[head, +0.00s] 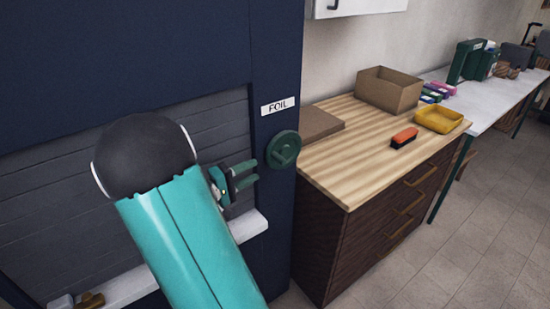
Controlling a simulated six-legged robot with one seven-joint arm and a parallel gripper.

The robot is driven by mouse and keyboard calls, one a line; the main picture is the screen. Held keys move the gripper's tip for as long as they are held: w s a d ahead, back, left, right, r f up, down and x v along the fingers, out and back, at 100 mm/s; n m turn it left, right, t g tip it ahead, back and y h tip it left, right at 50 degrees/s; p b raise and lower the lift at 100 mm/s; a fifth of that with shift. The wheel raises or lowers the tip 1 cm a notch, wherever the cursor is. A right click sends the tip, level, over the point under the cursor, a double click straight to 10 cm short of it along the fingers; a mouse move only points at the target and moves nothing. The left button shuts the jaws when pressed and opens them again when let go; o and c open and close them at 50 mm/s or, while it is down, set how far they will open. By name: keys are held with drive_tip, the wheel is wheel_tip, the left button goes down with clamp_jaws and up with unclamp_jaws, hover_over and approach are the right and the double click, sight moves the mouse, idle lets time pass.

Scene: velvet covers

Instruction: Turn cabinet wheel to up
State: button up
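The cabinet wheel (284,150) is a round dark green handwheel on the narrow right front of a dark blue cabinet (275,60). It sits just below a white label (279,106) reading FOIL. My gripper (254,175) is just left of the wheel, its two green fingers pointing right toward it. The fingers are spread with a gap between them and nothing seen in it. They appear apart from the wheel, though the depth between them is hard to judge. My teal arm hides part of the cabinet's grey slatted shutter (228,120).
A wood-topped drawer unit (340,160) stands right of the cabinet. On it are a cardboard box (389,92), a yellow tray (460,124) and an orange-and-black brush (404,138). A white ledge (250,226) runs below the shutter. Open floor (430,265) lies at right.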

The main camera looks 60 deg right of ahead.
sight(278, 155)
drive_tip(key=x, duration=1)
drive_tip(key=shift+s+d, duration=0.15)
drive_tip(key=shift+d, duration=0.1)
clamp_jaws()
